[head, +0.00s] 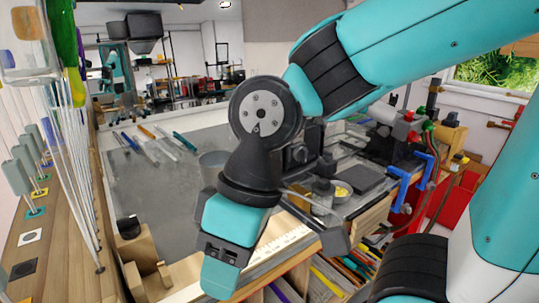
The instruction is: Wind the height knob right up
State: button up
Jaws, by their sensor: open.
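A round black knob (128,226) sits on top of a small wooden block at the lower left of the bench in the head view. I cannot tell whether it is the height knob, and no marking shows on it. My gripper (220,272) hangs low in the middle of the view, to the right of that block and apart from it. It is seen from behind, open, with nothing visible held. Its fingertips are hard to make out. My wrist and forearm hide the middle of the bench.
The grey bench top (165,180) holds several coloured rods (160,145) at the back. Upright glass rods (72,150) stand on a wooden shelf at the left. A burner with red knobs (405,125) and blue clamps (408,185) are at the right. A pale ruler (290,240) lies along the front.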

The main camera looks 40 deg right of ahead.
aim_at(328, 156)
jog(key=u, duration=2.45)
jog(key=k, duration=2)
jog(key=z, duration=2.25)
jog(key=i, duration=0.5)
jog(key=u, duration=0.05)
